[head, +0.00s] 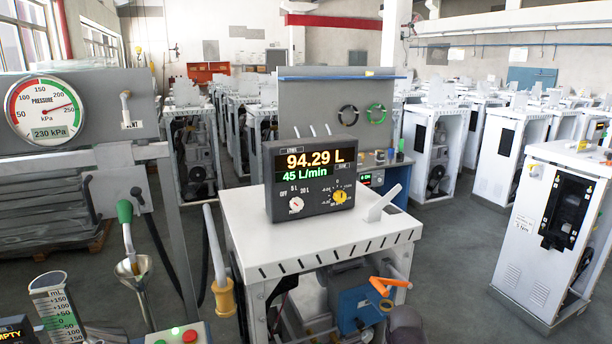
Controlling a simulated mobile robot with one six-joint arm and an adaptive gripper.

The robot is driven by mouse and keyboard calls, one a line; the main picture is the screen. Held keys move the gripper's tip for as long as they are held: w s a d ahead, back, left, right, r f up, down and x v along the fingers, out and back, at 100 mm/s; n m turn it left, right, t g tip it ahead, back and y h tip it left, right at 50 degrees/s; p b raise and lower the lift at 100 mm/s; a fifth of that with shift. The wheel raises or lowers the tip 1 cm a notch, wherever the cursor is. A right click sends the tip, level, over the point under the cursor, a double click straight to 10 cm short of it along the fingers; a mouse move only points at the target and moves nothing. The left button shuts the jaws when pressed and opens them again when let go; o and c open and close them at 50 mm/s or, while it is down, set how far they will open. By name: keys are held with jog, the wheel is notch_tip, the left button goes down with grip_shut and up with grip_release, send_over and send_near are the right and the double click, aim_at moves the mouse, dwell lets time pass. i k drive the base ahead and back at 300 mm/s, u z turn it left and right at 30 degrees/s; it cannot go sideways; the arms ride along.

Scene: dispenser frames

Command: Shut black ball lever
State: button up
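On the grey panel at the left, a short dark lever (138,196) with a rounded black end sticks out below the pressure gauge. It looks like the black ball lever, and it points up and slightly to the left. Its exact position, open or shut, is too small to tell. My gripper is not in view.
The pressure gauge (43,112) reads 230 kPa. A green-topped nozzle (124,211) hangs above a funnel (133,268). A white cabinet (308,236) carries a display (311,166) showing 94.29 L. An orange lever (389,285) sits below.

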aim_at(136, 193)
jog(key=u, duration=0.85)
jog(key=k, duration=0.55)
jog(key=u, duration=0.4)
jog(key=i, duration=0.3)
jog(key=u, duration=0.05)
